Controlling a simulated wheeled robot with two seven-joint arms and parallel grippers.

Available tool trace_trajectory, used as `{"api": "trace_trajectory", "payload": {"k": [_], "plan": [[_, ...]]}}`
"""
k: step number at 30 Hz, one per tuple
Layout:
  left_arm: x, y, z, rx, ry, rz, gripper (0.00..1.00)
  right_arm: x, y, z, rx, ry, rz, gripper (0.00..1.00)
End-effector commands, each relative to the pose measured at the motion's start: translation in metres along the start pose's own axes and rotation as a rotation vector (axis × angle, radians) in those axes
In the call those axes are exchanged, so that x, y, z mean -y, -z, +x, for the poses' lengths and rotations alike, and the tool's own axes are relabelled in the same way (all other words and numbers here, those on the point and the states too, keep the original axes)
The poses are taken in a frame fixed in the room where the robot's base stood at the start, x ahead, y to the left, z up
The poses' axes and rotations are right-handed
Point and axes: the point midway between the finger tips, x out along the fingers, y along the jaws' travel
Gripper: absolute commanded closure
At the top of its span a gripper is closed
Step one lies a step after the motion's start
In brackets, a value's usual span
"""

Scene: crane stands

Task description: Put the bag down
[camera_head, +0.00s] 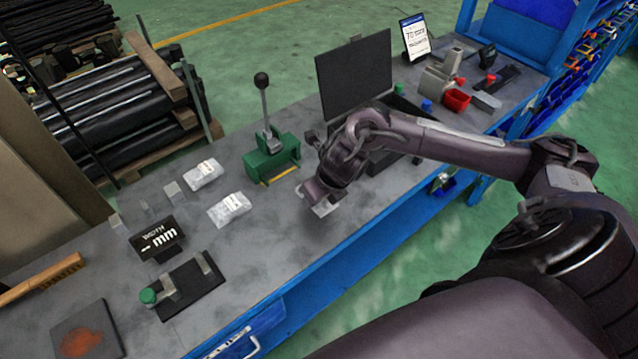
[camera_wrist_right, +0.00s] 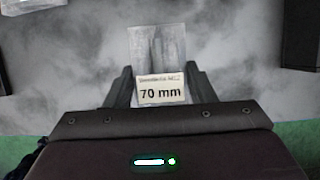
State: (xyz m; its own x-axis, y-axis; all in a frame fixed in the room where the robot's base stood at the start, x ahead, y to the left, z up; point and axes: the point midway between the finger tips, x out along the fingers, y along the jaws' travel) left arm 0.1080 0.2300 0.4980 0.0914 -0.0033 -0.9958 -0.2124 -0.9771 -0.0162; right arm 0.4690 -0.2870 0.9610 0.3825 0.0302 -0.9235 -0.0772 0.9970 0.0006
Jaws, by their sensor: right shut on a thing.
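My right gripper (camera_head: 314,198) is over the front part of the grey bench, right of the green lever press. It is shut on a clear bag (camera_wrist_right: 157,45) with a white label reading "70 mm" (camera_wrist_right: 160,90). In the right wrist view the bag sits between the two fingers of the gripper (camera_wrist_right: 158,80). In the head view only a small pale part of this bag (camera_head: 325,208) shows under the gripper. I cannot tell how far it is above the bench. Two similar bags (camera_head: 203,173) (camera_head: 229,208) lie flat on the bench at left. My left gripper is not in view.
The green lever press (camera_head: 270,158) stands left of my right gripper. A dark monitor (camera_head: 354,75) stands behind it. Bare bench (camera_head: 262,232) lies in front of the press, up to the blue front edge.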

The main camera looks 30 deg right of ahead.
Motion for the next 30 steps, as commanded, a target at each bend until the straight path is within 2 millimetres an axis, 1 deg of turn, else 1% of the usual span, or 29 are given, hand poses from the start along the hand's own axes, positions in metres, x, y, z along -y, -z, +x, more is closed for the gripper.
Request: {"api": "trace_trajectory", "payload": {"k": [3, 7, 10, 16, 20, 21, 25, 26, 30], "plan": [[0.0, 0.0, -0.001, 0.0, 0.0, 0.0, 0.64, 0.0, 0.009, 0.017, -0.006, 0.0, 0.002, 0.79], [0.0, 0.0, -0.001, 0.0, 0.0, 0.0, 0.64, 0.0, 0.015, 0.033, -0.004, 0.001, 0.002, 0.79], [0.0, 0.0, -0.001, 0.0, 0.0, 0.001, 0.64, 0.0, 0.016, 0.036, -0.001, 0.001, 0.0, 0.79], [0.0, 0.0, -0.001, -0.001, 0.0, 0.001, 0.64, 0.0, 0.016, 0.036, -0.001, 0.001, -0.001, 0.79], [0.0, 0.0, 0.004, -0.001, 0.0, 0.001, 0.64, 0.0, 0.017, 0.041, -0.001, 0.001, -0.001, 0.79], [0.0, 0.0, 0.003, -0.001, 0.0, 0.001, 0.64, 0.0, 0.017, 0.04, -0.002, 0.001, -0.001, 0.48], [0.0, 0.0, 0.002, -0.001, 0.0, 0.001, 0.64, 0.0, 0.017, 0.039, -0.002, 0.001, -0.001, 0.31], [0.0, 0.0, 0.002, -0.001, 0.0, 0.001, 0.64, 0.0, 0.017, 0.039, -0.002, 0.001, -0.001, 0.28], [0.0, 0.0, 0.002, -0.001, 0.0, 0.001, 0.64, 0.0, 0.017, 0.039, -0.002, 0.001, -0.001, 0.28]]}}
